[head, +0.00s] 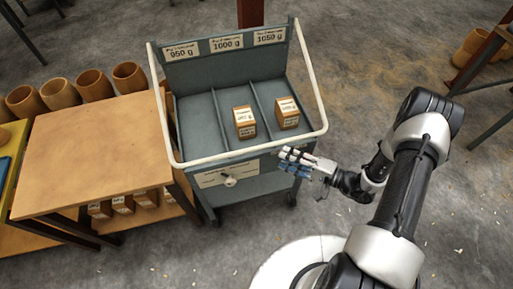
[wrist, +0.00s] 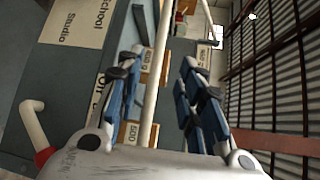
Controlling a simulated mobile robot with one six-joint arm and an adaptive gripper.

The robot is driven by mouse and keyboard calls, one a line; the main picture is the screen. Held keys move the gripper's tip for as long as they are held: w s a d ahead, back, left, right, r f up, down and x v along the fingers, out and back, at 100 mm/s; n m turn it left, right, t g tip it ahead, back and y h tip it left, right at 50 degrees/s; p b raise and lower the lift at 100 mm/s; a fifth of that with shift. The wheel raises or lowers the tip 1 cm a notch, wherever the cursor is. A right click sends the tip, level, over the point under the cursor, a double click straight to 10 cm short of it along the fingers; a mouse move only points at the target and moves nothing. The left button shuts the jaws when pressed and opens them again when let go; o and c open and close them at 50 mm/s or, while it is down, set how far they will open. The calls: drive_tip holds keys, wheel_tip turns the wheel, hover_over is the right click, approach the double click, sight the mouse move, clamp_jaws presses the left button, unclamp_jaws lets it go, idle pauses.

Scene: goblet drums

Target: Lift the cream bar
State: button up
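The cream bar (head: 230,153) is a tubular rail that runs around the front and sides of the grey cart (head: 190,120). My gripper (head: 302,160) is at the front of the cart, near the right part of the bar's front stretch. In the wrist view, the cream bar (wrist: 154,80) runs up the picture between the blue fingers of my gripper (wrist: 162,62). The fingers are spread, with gaps visible to the bar, and hold nothing. How deep the bar lies between them is hard to tell.

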sight(257, 146)
drive_tip(key=b+x, duration=0.2)
drive_tip(key=x, duration=1)
drive_tip(key=shift+w+a, duration=0.15)
drive_tip(key=shift+a, duration=0.05)
drive_tip(key=shift+c, duration=0.6)
clamp_jaws()
